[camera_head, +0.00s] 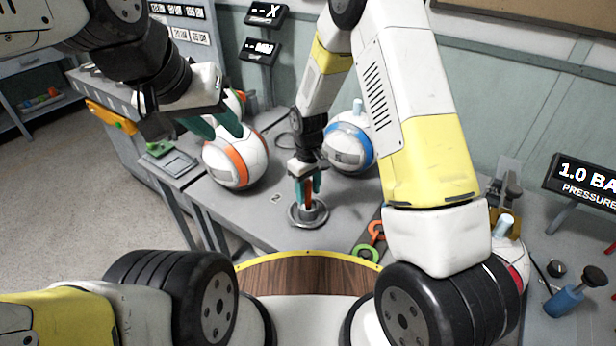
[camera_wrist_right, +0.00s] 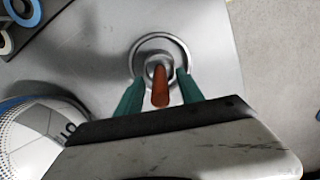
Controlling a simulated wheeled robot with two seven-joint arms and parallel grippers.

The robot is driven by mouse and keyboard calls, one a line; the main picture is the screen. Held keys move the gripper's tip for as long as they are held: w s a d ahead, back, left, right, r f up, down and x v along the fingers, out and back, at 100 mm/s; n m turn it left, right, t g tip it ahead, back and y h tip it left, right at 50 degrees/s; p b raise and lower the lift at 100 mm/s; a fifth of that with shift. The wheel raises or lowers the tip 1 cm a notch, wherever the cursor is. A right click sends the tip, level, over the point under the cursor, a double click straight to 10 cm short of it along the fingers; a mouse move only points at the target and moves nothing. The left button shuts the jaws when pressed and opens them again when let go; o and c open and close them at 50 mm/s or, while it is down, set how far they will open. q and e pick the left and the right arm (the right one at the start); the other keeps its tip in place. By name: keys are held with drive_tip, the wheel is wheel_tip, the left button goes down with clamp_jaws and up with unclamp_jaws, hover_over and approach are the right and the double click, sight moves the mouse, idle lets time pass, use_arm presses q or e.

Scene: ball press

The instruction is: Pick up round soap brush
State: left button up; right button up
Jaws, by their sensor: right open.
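The round soap brush shows as an orange-brown handle (camera_head: 308,190) standing up from the table; the handle (camera_wrist_right: 160,88) also shows in the right wrist view. A round metal dish or ring (camera_head: 308,215) surrounds its base. Its bristles cannot be made out. My right gripper (camera_head: 305,192) points down with its teal fingers on either side of the handle. In the right wrist view the gripper (camera_wrist_right: 160,90) is open, with gaps beside the handle. My left gripper (camera_head: 212,125) is open and empty, in front of the orange-striped ball (camera_head: 235,160) in the head view.
A blue-striped ball (camera_head: 349,145) stands behind and right of the brush. Green and orange rings (camera_head: 368,245) lie near the table's front right. A pressure display (camera_head: 590,182) and a blue pump-like tool (camera_head: 565,302) are at the right. Bare table surrounds the metal dish.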

clamp_jaws()
idle(0.3)
wheel_tip(320, 180, up, 10)
idle(0.5)
